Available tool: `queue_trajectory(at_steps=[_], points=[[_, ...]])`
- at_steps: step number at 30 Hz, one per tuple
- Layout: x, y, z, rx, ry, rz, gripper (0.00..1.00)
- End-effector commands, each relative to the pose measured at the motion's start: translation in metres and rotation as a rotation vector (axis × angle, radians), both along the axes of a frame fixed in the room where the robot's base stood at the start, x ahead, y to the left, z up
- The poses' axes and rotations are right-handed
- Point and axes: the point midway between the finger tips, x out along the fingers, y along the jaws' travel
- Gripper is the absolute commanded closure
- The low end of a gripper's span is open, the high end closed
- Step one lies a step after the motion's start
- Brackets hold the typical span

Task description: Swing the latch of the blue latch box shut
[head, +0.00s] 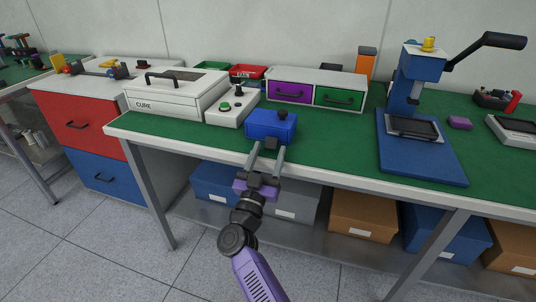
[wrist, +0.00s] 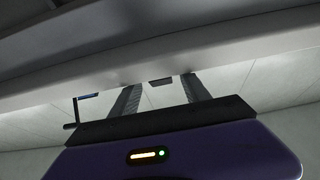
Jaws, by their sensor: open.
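The blue latch box (head: 262,127) sits near the front edge of the green-topped bench in the head view, with a dark knob (head: 282,114) on its lid. A small dark piece (head: 271,143), seemingly the latch, shows low on its front; its exact angle is too small to tell. My gripper (head: 269,151) is open and empty in front of the box, its two fingers pointing at the box front on either side of the dark piece. Whether they touch is unclear. In the wrist view my gripper (wrist: 160,90) has its fingers spread, with a small dark piece (wrist: 161,82) between them.
A white control box (head: 232,105) with a green button stands left of the latch box. A drawer unit (head: 316,77) with purple and green fronts is behind. A blue press (head: 420,158) stands at right. Bench surface (head: 335,140) between box and press is clear.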

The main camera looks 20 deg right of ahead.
Motion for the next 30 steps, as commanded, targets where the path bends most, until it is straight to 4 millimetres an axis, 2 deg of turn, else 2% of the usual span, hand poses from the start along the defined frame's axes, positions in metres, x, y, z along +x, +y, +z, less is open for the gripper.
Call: queue_trajectory(at_steps=[3, 4, 12, 20, 30], points=[[0.0, 0.0, 0.0, 0.0, 0.0, 0.0, 0.45], [0.0, 0.0, 0.0, 0.0, 0.0, 0.0, 0.49], [0.0, 0.0, 0.0, 0.0, 0.0, 0.0, 1.0], [0.0, 0.0, 0.003, 0.005, 0.007, 0.0, 1.0], [0.0, 0.001, 0.016, 0.053, 0.074, 0.001, 1.0]])
